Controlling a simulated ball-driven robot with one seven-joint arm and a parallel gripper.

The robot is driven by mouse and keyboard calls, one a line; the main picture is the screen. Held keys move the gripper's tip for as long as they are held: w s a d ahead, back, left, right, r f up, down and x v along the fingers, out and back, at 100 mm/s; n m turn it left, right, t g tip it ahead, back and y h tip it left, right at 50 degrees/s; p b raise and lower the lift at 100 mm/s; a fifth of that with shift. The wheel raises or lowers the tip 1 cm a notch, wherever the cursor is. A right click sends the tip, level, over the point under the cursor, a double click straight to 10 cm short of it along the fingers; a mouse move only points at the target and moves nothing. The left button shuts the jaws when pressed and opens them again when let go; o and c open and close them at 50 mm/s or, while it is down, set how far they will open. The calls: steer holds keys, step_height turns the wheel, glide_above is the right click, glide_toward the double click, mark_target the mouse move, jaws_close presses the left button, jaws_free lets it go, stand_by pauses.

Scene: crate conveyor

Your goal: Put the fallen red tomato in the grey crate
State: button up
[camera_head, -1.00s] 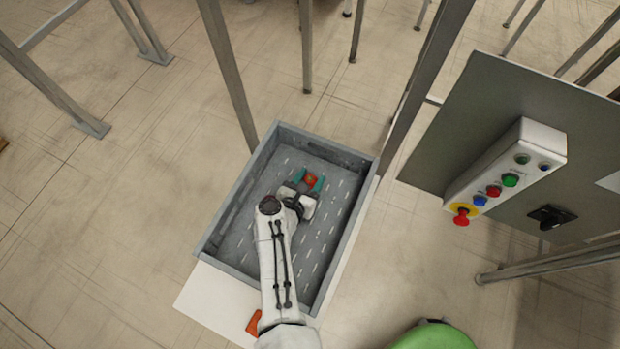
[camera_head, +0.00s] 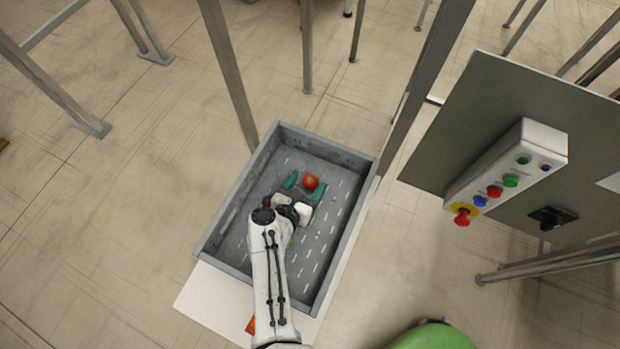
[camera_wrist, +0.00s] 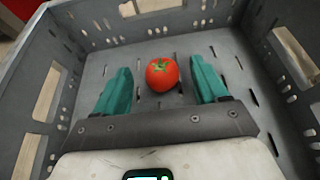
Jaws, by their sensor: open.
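The red tomato (camera_head: 311,181) lies on the floor of the grey crate (camera_head: 213,232), toward its far end. In the wrist view the tomato (camera_wrist: 162,74) shows whole, with its green stem end visible. My gripper (camera_head: 304,183) is over the inside of the crate, with its teal fingers spread apart. In the wrist view the open gripper (camera_wrist: 158,82) has a finger on each side of the tomato, with a gap to both. The crate walls (camera_wrist: 40,60) surround it there.
The crate stands on a white surface (camera_head: 210,292). A control box with buttons (camera_head: 510,170) is mounted on a grey panel at the right. Metal posts (camera_head: 228,75) rise near the crate's far corners. A green round object (camera_head: 432,337) is at the bottom edge.

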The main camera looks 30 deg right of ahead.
steer(key=b+v, duration=0.1)
steer(key=v, duration=0.8)
steer(key=shift+s+a, duration=0.1)
steer(key=shift+r, duration=0.1)
